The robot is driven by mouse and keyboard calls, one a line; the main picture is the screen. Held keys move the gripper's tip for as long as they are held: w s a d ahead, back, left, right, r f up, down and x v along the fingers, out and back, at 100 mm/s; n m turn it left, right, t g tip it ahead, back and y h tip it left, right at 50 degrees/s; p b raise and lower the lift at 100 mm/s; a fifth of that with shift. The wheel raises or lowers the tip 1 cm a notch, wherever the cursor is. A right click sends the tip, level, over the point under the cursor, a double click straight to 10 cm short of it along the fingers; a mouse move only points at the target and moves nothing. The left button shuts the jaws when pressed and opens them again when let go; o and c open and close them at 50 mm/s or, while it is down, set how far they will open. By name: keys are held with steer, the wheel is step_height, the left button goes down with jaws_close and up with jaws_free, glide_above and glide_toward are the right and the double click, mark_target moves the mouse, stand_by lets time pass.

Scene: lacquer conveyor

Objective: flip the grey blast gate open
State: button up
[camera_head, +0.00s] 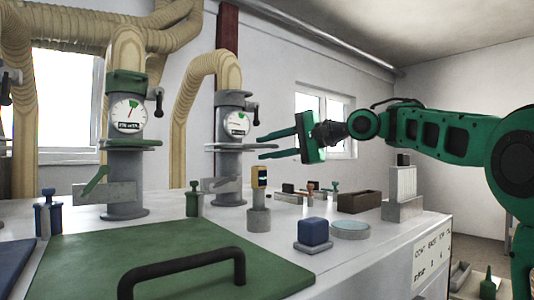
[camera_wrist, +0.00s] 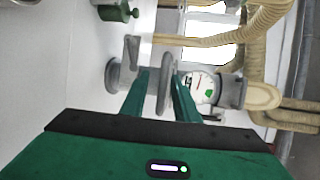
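The grey blast gate (camera_head: 221,185) appears to be the plate with a grey lever low on the right grey duct stub (camera_head: 230,167). In the wrist view its grey lever (camera_wrist: 131,50) stands out beside the pipe, left of my fingers. My gripper (camera_head: 261,147) is open and empty, up and right of the gate, level with the stub's collar. In the wrist view my gripper (camera_wrist: 161,75) has its two green fingers apart, with the round collar (camera_wrist: 166,88) showing between them. I cannot tell whether they touch it.
The left duct stub (camera_head: 126,173) carries a similar gate with a green lever (camera_head: 95,181). A yellow-topped post (camera_head: 259,197), a blue block (camera_head: 314,232) and a brown box (camera_head: 359,202) stand nearby. A green lid (camera_head: 170,262) with a black handle fills the front left.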

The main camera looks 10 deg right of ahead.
steer(key=v, duration=1)
steer(key=shift+d, duration=0.25)
steer(key=shift+s, duration=0.15)
